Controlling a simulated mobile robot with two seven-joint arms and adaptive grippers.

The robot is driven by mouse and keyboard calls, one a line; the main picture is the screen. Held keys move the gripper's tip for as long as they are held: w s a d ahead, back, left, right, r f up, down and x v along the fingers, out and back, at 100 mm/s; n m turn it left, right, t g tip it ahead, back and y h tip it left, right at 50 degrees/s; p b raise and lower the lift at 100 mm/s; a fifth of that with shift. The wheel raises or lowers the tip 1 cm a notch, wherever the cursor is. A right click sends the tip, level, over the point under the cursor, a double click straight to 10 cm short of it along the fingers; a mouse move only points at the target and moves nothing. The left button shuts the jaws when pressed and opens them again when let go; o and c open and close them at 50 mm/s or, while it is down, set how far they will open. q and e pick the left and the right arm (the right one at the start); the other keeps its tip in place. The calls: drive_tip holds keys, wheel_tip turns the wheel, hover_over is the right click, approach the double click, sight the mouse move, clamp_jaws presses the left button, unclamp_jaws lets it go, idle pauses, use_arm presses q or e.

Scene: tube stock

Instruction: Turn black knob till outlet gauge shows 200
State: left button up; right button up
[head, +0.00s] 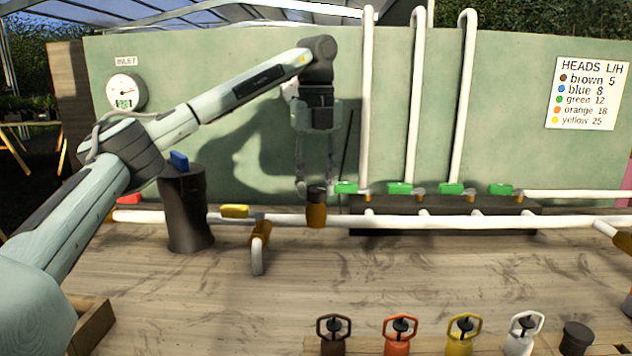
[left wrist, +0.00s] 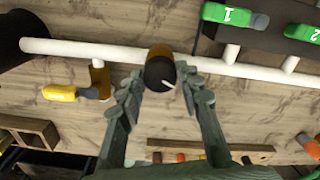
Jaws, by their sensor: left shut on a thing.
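The black knob (head: 317,191) sits on top of a brass regulator body (head: 316,215) on the white pipe. In the left wrist view the knob (left wrist: 160,72) shows from above with a pale pointer line towards its lower right. My left gripper (head: 316,184) reaches down from above, its two fingers shut on either side of the knob; they also flank it in the left wrist view (left wrist: 162,90). A round white gauge (head: 126,92) under an INLET label hangs on the panel at the left. I see no outlet gauge. My right gripper is not in view.
Green-handled valves (head: 400,188) line the pipe to the right, with white risers behind. A yellow-handled valve (head: 235,211) and a dark cylinder (head: 186,210) stand left. Several coloured heads (head: 400,335) stand at the front. The bench middle is clear.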

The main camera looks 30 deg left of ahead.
sight(316, 187)
use_arm(q)
drive_tip(key=shift+m, duration=0.5)
drive_tip(key=o, duration=1.2)
drive_tip(key=shift+c, duration=0.2)
wheel_tip(316, 187, up, 12)
